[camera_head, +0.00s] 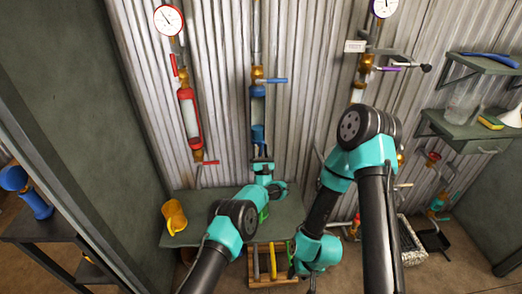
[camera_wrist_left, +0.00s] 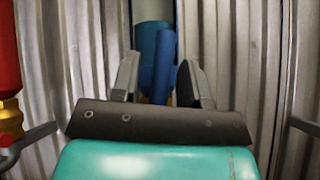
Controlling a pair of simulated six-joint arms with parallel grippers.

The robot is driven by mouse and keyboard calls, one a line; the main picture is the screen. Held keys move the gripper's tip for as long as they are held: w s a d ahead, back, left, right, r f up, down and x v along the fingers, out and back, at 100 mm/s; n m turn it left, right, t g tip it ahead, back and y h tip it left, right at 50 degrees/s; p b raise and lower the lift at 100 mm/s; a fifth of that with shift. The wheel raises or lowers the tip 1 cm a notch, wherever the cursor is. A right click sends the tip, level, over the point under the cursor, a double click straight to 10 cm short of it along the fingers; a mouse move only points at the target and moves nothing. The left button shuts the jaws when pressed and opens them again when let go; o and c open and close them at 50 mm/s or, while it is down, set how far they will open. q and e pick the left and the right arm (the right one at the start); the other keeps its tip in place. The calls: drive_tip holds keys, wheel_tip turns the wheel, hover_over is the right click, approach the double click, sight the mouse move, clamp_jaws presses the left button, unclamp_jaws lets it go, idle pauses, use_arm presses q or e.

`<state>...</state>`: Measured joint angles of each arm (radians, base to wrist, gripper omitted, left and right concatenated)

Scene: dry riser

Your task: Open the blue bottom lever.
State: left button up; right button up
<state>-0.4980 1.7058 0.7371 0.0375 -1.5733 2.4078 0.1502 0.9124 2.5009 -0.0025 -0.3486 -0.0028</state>
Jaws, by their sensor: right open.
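The blue riser pipe (camera_head: 257,103) stands on the corrugated wall, with a blue upper lever (camera_head: 275,80) pointing right. The blue bottom lever (camera_wrist_left: 165,62) shows in the left wrist view, standing upright in front of the blue pipe body (camera_wrist_left: 152,42). My left gripper (camera_head: 262,156) is at the lower end of this pipe and hides the lever in the head view. In the left wrist view its fingers (camera_wrist_left: 158,80) are apart, one on each side of the lever; firm contact is not visible. My right gripper (camera_head: 308,270) hangs low, right of the crate, its fingers barely visible.
A red riser pipe (camera_head: 189,112) with a red bottom lever (camera_head: 207,163) stands to the left. A green bench (camera_head: 190,205) below holds a yellow jug (camera_head: 174,216). A wooden crate (camera_head: 262,281) is on the floor. Shelves (camera_head: 463,132) are at the right.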

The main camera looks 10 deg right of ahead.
use_arm(q)
drive_tip(key=shift+s+f, duration=0.1)
drive_tip(key=v, duration=1.7)
drive_tip(key=shift+s, duration=0.1)
